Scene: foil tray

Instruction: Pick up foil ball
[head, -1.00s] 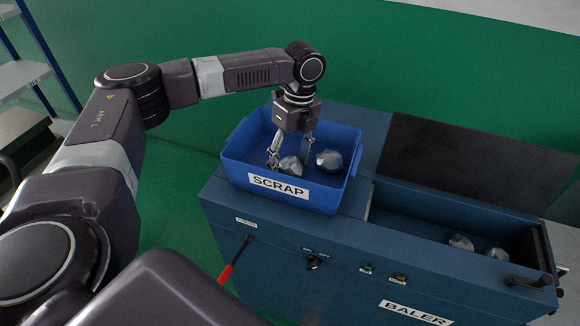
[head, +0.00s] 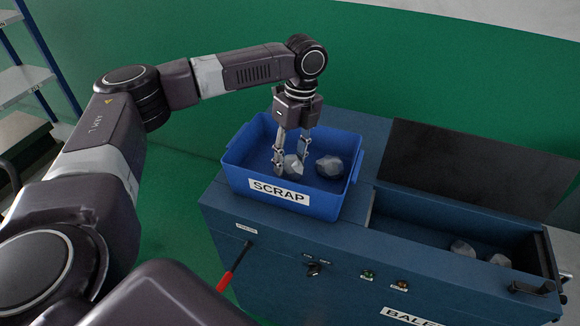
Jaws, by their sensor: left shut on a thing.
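Two crumpled foil balls lie in the blue bin labelled SCRAP (head: 232,179). One foil ball (head: 294,167) is between the fingers of my left gripper (head: 290,163), which is shut on it low inside the bin. The fingers hide part of this ball's sides. The other foil ball (head: 329,166) is just to the right, on the bin floor and apart from the gripper. I cannot tell whether the held ball still touches the floor. My right gripper is not in view.
The bin stands on a blue baler (head: 285,238). Its open chamber at the right holds more foil balls (head: 461,249), with a dark raised lid (head: 475,165) behind. A red-handled lever (head: 227,278) is on the front. A shelf (head: 25,85) stands at far left.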

